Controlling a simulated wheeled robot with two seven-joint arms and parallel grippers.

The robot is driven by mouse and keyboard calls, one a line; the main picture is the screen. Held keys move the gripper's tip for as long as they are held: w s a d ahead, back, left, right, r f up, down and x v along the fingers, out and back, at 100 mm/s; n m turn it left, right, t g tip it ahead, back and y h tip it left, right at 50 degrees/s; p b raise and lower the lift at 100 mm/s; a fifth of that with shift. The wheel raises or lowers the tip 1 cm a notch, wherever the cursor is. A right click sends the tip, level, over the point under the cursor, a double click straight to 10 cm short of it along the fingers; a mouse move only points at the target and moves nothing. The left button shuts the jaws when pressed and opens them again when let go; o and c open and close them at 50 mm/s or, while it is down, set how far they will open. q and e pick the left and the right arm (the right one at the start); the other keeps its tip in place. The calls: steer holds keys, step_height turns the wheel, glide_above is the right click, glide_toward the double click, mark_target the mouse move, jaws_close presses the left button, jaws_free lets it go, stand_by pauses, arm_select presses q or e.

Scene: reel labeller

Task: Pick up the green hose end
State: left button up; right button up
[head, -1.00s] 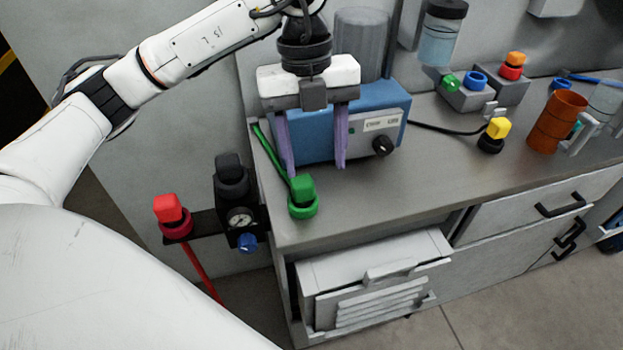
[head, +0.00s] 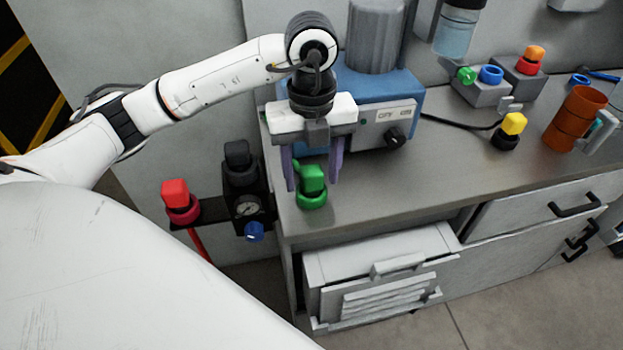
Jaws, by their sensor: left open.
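The green hose end (head: 312,187) stands near the front left corner of the grey bench, a green block on a green ring. Its hose is mostly hidden behind my gripper. My left gripper (head: 313,183) is open and points down, with its two purple fingers apart. In the picture the fingers lie on either side of the green block's upper part. I cannot tell whether they touch it. My right gripper is not in view.
A blue box (head: 385,100) with a black knob stands behind the gripper. A red hose end (head: 178,200) and a black regulator with a gauge (head: 245,205) are left of the bench. A yellow-topped piece (head: 512,128) and an orange cup (head: 577,120) stand to the right. The bench front middle is clear.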

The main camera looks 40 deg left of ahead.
arm_select(q)
steer(key=c, duration=1.2)
